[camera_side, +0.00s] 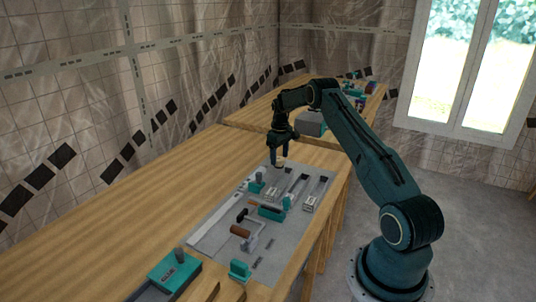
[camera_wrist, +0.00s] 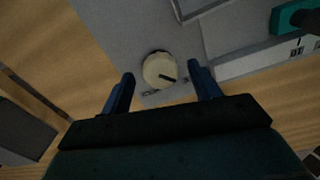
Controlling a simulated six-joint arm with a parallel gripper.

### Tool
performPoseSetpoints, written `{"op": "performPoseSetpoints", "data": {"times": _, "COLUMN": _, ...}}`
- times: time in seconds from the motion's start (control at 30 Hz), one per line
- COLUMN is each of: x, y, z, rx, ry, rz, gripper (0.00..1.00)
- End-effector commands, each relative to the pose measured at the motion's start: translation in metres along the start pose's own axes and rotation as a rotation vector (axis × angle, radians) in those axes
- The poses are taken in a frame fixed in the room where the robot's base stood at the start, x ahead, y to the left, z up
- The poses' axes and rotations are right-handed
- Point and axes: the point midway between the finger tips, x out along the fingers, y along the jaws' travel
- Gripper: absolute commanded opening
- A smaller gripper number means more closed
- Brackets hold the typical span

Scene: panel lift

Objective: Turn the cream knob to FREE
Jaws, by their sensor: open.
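The cream knob (camera_wrist: 158,71) is round and sits on the grey panel (camera_wrist: 110,22). A dark pointer mark on it runs from near its middle toward the lower right in the wrist view. Small dark labels lie by its lower edge, too small to read. In the side view the knob (camera_side: 279,163) is at the panel's far end, partly hidden by my gripper. My gripper (camera_side: 281,154) points down above it. In the wrist view my gripper (camera_wrist: 161,75) is open, with one finger on each side of the knob. I cannot tell whether either finger touches it.
Slotted sliders (camera_side: 312,200), a teal block (camera_side: 270,211) and a brown-handled crank (camera_side: 240,231) stand on the panel nearer the side camera. A teal box (camera_side: 175,271) sits at the near end of the wooden table (camera_side: 120,225). The table left of the panel is bare.

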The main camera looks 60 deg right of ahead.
Motion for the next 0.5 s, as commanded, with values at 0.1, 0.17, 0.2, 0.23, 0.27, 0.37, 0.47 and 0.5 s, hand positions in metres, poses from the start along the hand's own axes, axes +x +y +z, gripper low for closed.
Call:
{"op": "performPoseSetpoints", "data": {"times": 0.1, "x": -0.014, "y": 0.000, "z": 0.000, "rx": 0.000, "ry": 0.003, "rz": 0.002, "gripper": 0.62}}
{"op": "performPoseSetpoints", "data": {"times": 0.17, "x": -0.022, "y": 0.000, "z": 0.000, "rx": 0.000, "ry": 0.003, "rz": 0.002, "gripper": 0.62}}
{"op": "performPoseSetpoints", "data": {"times": 0.2, "x": -0.028, "y": 0.000, "z": -0.001, "rx": 0.000, "ry": 0.003, "rz": 0.002, "gripper": 0.62}}
{"op": "performPoseSetpoints", "data": {"times": 0.23, "x": -0.033, "y": 0.000, "z": -0.001, "rx": 0.000, "ry": 0.004, "rz": 0.002, "gripper": 0.62}}
{"op": "performPoseSetpoints", "data": {"times": 0.27, "x": -0.038, "y": 0.000, "z": -0.001, "rx": 0.000, "ry": 0.003, "rz": 0.002, "gripper": 0.62}}
{"op": "performPoseSetpoints", "data": {"times": 0.37, "x": -0.055, "y": 0.000, "z": -0.001, "rx": 0.000, "ry": 0.003, "rz": 0.002, "gripper": 0.62}}
{"op": "performPoseSetpoints", "data": {"times": 0.47, "x": -0.073, "y": 0.000, "z": 0.000, "rx": 0.000, "ry": 0.004, "rz": 0.002, "gripper": 0.62}}
{"op": "performPoseSetpoints", "data": {"times": 0.5, "x": -0.079, "y": 0.000, "z": -0.001, "rx": 0.000, "ry": 0.004, "rz": 0.003, "gripper": 0.62}}
